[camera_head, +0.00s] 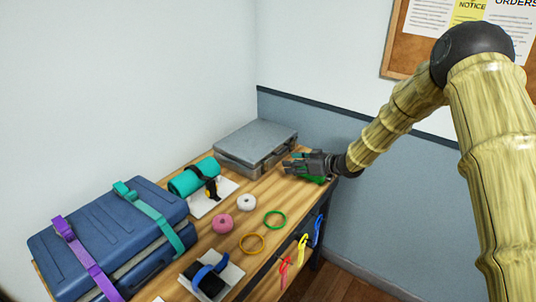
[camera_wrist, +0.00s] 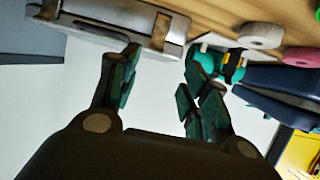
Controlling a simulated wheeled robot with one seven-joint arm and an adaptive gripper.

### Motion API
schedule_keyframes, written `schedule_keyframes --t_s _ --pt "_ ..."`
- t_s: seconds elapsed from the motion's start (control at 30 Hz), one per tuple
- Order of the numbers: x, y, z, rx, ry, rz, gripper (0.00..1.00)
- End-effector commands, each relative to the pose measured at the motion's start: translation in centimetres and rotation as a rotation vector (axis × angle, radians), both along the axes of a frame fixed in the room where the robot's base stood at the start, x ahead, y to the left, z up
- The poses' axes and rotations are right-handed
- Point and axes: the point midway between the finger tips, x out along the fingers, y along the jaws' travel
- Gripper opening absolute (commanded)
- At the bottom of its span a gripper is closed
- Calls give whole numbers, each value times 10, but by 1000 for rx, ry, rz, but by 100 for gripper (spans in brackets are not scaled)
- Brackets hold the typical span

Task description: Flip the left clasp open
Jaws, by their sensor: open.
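A grey metal case (camera_head: 256,138) lies closed at the back of the table. In the wrist view the case (camera_wrist: 110,20) is at the top, with a bright metal clasp (camera_wrist: 160,30) near its right end and another clasp-like part (camera_wrist: 48,9) near its left end. I cannot tell whether either clasp is flipped. My gripper (camera_head: 292,165) is by the front of the case, near its right end. In the wrist view my gripper (camera_wrist: 158,82) is open, with nothing between the fingers. Its fingers point toward the case. In the head view the arm hides part of the table corner.
A teal roll (camera_head: 192,178) on a white board stands left of the case. White (camera_head: 246,203) and pink (camera_head: 222,223) rolls and green (camera_head: 274,220) and orange (camera_head: 251,243) rings lie in front. A strapped blue suitcase (camera_head: 110,235) fills the left side. Coloured straps hang at the front edge.

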Motion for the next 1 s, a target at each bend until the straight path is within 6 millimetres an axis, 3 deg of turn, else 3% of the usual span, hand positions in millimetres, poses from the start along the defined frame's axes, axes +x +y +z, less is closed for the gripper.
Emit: schedule_keyframes --t_s 0.27,0.6,1.0 --pt "7 23 -4 -2 -1 15 46" --pt "35 66 -24 0 1 20 46" --pt "57 93 -40 0 1 17 46"
